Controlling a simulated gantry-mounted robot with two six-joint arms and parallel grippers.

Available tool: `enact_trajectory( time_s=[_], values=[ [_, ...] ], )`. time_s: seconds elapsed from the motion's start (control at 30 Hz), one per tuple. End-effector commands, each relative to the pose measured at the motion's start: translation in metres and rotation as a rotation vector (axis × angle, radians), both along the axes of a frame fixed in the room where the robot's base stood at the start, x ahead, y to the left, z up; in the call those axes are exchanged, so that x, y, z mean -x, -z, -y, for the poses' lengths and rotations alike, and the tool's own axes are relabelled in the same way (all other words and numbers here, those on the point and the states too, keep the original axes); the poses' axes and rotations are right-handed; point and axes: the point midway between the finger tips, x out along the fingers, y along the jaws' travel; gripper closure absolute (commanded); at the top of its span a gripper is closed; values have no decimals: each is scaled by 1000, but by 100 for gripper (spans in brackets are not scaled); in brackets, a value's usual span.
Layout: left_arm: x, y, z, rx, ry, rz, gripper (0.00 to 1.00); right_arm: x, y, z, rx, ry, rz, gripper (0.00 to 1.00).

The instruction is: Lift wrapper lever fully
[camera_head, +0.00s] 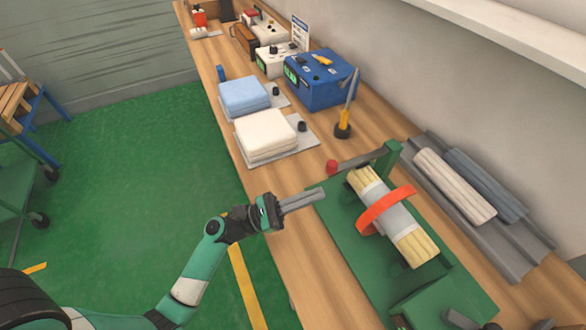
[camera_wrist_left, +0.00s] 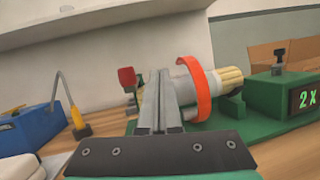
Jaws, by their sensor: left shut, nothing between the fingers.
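The wrapper (camera_head: 343,225) is a green machine on the bench. It carries a roll of cream rods with a pale wrap (camera_head: 398,222) and an orange ring (camera_head: 386,209) around it. Its lever is a grey bar with a red knob (camera_head: 331,167), lying low and running to a green post; the red knob also shows in the left wrist view (camera_wrist_left: 127,77). My left gripper (camera_head: 322,192) is shut and empty, just in front of the red knob and apart from it. In the left wrist view its fingers (camera_wrist_left: 158,74) hide part of the machine. My right gripper is not in view.
A blue box (camera_head: 320,82), a yellow-handled tool (camera_head: 343,128) and folded white (camera_head: 265,135) and blue (camera_head: 245,94) stacks stand farther along the bench. Rolls (camera_head: 455,185) lie on a grey rack behind the wrapper. The wall bounds the back. Green floor is open at left.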

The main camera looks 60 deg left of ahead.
Motion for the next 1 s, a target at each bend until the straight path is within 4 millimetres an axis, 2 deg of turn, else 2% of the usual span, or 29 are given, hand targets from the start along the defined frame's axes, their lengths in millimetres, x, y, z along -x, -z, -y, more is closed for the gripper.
enact_trajectory(
  time_s=[0.03,0.1,0.2,0.33,0.7,0.87,1.0],
  values=[
    [11,39,-12,37,-39,-44,100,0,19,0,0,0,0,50],
    [24,72,-24,70,-87,-92,100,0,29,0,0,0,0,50],
    [38,98,-37,98,-142,-128,100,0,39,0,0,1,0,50],
    [42,100,-46,99,-167,-129,100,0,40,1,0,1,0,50],
    [38,97,-45,96,-165,-128,100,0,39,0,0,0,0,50],
    [19,93,-42,93,-161,-126,100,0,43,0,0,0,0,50],
    [-9,86,-38,93,-160,-124,100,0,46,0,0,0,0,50]
  ],
)
